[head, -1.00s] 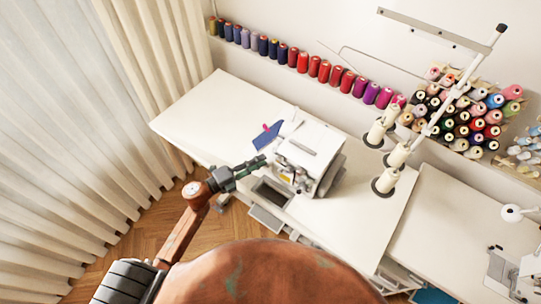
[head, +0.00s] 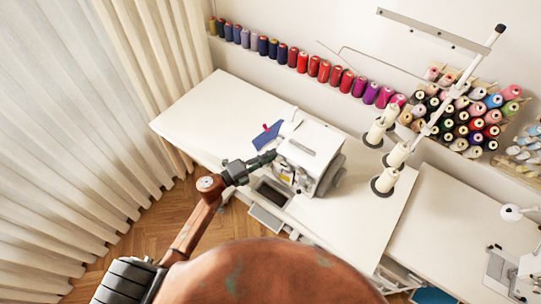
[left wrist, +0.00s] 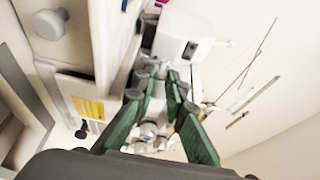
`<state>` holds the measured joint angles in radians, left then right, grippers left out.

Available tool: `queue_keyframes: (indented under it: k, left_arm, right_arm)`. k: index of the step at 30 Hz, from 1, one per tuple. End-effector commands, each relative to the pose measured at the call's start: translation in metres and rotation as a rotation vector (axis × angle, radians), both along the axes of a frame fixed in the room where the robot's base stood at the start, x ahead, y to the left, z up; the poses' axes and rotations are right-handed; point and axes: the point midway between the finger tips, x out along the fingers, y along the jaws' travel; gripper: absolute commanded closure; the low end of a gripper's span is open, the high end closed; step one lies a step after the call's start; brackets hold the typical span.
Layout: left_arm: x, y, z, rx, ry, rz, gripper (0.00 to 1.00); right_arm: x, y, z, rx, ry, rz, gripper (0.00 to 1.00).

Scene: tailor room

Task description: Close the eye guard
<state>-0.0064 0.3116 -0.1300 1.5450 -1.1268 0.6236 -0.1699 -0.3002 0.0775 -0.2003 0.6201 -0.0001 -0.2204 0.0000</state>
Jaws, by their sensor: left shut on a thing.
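The white sewing machine (head: 312,150) stands on the white table, and its side fills part of the left wrist view (left wrist: 185,28). My left gripper (head: 271,157) is at the machine's front left side, near the needle area. In the left wrist view its green fingers (left wrist: 160,88) are close together, shut on a small part at the machine's front. I take this part to be the eye guard; the fingers mostly hide it, and its exact angle cannot be told. My right gripper is not in view.
A blue flat piece with a pink-red knob (head: 267,136) lies just behind my left gripper. A dark opening (head: 272,192) is in the white table (head: 200,107) in front of the machine. White thread cones (head: 385,180) stand to the right. The table's left part is clear.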

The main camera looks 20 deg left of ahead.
Motion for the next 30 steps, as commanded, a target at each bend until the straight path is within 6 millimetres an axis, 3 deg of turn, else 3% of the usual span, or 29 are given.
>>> queue_keyframes:
  k: [10, 17, 30]
  left_arm:
    - [0.001, 0.001, -0.001, 0.001, 0.0, -0.012, 1.0]
    - [0.006, 0.006, -0.004, 0.006, 0.0, -0.097, 1.0]
    - [0.027, 0.02, -0.01, 0.006, 0.002, -0.444, 1.0]
  right_arm:
    - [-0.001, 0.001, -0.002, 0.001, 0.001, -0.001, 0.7]
    - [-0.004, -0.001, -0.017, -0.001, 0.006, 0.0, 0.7]
    - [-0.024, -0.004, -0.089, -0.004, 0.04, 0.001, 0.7]
